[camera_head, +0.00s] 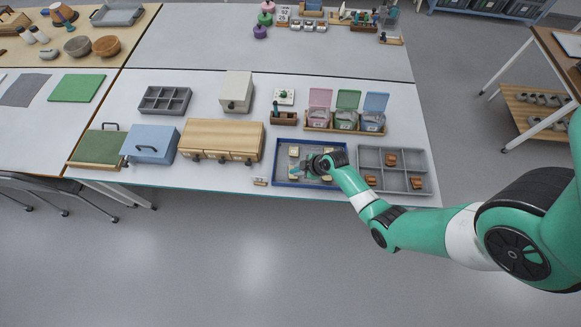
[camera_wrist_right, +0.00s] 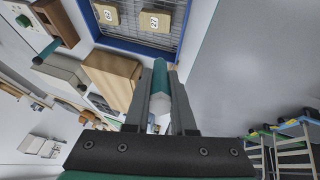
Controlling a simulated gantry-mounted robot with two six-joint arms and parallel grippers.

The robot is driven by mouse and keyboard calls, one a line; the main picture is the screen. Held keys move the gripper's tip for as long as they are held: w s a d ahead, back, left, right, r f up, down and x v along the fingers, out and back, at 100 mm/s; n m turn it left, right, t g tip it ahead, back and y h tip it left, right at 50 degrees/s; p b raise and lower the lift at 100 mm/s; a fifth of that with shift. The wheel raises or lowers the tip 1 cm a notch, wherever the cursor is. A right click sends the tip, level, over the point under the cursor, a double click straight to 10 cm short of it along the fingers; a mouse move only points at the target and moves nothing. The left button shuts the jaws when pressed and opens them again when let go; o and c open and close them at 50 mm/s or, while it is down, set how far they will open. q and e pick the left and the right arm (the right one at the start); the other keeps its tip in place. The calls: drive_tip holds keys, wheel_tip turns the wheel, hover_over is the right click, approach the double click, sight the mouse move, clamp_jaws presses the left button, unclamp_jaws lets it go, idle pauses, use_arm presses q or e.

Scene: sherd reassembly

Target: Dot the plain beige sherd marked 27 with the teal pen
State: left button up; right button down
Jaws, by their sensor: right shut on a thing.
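My right gripper (camera_head: 316,165) is over the blue-rimmed tray (camera_head: 312,186). In the right wrist view its two fingers (camera_wrist_right: 160,95) are shut on the teal pen (camera_wrist_right: 159,75), which has a pale end towards the palm. Beige sherds lie in the tray: one at the back left (camera_head: 294,150), one at the front left (camera_head: 293,174). The right wrist view shows two numbered beige sherds, one (camera_wrist_right: 107,14) left and one (camera_wrist_right: 155,20) straight beyond the pen. Their numbers are too small to read surely. The pen appears apart from the sherds. My left gripper is not in view.
A grey compartment tray (camera_head: 390,186) with brown sherds stands right of the blue tray. A wooden drawer box (camera_head: 221,136) stands left. Behind are a wooden holder (camera_head: 284,118) and lidded bins (camera_head: 346,119). A small card (camera_head: 260,181) lies near the table's front edge.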

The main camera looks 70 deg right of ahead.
use_arm(q)
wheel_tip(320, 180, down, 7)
drive_tip(key=b, duration=0.5)
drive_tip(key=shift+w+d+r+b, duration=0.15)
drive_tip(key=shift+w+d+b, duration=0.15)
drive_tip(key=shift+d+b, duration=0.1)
use_arm(e)
wheel_tip(320, 180, down, 6)
drive_tip(key=d, duration=0.2)
drive_tip(key=shift+s+f, duration=0.25)
drive_tip(key=shift+s, duration=0.05)
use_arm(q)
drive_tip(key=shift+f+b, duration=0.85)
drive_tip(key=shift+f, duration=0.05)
use_arm(e)
drive_tip(key=shift+f, duration=0.95)
idle(0.4)
use_arm(q)
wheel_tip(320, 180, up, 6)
drive_tip(key=p, duration=0.6)
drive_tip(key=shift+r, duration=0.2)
use_arm(e)
wheel_tip(320, 180, up, 7)
drive_tip(key=shift+d, duration=0.1)
